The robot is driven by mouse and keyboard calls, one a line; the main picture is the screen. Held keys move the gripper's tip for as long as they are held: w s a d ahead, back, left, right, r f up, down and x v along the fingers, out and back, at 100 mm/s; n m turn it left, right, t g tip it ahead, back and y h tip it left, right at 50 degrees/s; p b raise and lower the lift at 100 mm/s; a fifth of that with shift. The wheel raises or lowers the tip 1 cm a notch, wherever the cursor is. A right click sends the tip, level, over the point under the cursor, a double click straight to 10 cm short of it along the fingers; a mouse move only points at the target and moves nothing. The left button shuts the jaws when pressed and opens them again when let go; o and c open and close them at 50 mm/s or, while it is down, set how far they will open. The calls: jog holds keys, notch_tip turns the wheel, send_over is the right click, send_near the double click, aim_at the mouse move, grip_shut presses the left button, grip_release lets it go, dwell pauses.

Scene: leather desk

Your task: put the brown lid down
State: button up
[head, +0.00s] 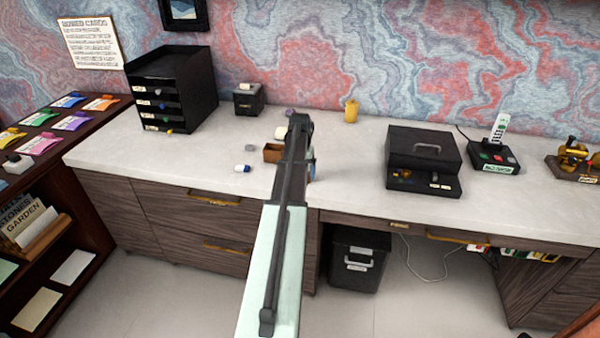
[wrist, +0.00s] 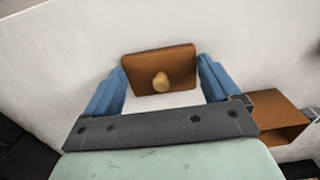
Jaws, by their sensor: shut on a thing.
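The brown lid (wrist: 138,72) is a flat brown plate with a rounded tan knob. In the wrist view it sits between the blue fingers of my gripper (wrist: 162,66), which is shut on it. I cannot tell whether the lid touches the desk top below it. A brown box (wrist: 281,117) stands to the right of my gripper in the wrist view. In the head view the box (head: 271,153) is just left of my arm, partly covered by it. My arm hides the lid there.
A black drawer unit (head: 172,88) stands at the left, a black cash box (head: 423,160) at the right. A yellow jar (head: 351,110) stands at the back. Desk between arm and cash box is clear.

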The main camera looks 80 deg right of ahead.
jog(key=shift+f, duration=0.35)
jog(key=o, duration=0.8)
jog(key=shift+c, duration=0.2)
notch_tip(320, 180, up, 12)
jog(key=shift+r, duration=0.15)
dwell(0.4)
